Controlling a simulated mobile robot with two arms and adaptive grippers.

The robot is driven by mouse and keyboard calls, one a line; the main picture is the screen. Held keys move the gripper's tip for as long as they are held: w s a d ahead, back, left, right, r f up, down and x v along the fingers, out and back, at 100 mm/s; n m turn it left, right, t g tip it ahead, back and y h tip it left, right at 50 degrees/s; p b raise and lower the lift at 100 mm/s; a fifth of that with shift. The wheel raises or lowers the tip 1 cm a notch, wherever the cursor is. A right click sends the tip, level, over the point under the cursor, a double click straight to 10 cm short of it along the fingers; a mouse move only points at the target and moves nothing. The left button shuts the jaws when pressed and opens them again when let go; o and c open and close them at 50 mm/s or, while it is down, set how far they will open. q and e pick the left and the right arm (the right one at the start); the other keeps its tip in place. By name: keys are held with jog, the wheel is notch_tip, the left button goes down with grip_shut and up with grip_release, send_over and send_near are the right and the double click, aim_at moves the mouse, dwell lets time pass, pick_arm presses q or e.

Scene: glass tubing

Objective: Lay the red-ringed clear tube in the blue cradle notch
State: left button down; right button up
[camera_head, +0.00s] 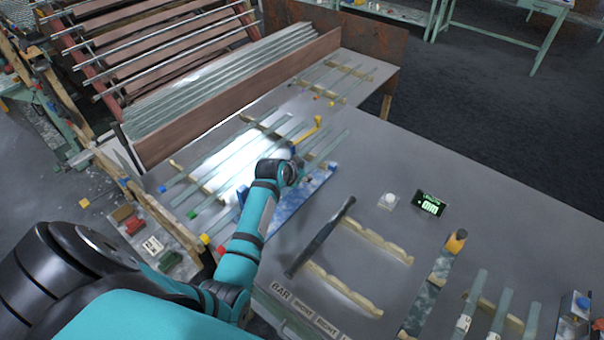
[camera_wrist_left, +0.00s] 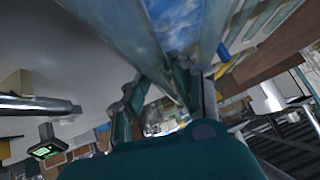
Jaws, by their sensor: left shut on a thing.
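My left gripper (camera_head: 287,170) is low over the table beside a mottled blue board (camera_head: 305,204). In the left wrist view my left gripper (camera_wrist_left: 172,88) is shut on a pale, clear glass length (camera_wrist_left: 150,45), which runs away between the fingers. No red ring shows on it, so I cannot tell which tube it is. A red end mark (camera_head: 220,250) shows left of my arm. The blue cradle notch cannot be made out clearly; small blue parts (camera_head: 242,195) stand at the board's left end. My right gripper is not in view.
Several glass tubes (camera_head: 215,160) lie on notched wooden rests at the left. A small display (camera_head: 429,204) and a white knob (camera_head: 389,199) stand on the right.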

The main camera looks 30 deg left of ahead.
pick_arm(q)
jog(key=shift+f, duration=0.4)
jog(key=shift+f, duration=0.1)
jog(key=shift+f, duration=0.4)
jog(key=c, duration=1.1)
grip_release()
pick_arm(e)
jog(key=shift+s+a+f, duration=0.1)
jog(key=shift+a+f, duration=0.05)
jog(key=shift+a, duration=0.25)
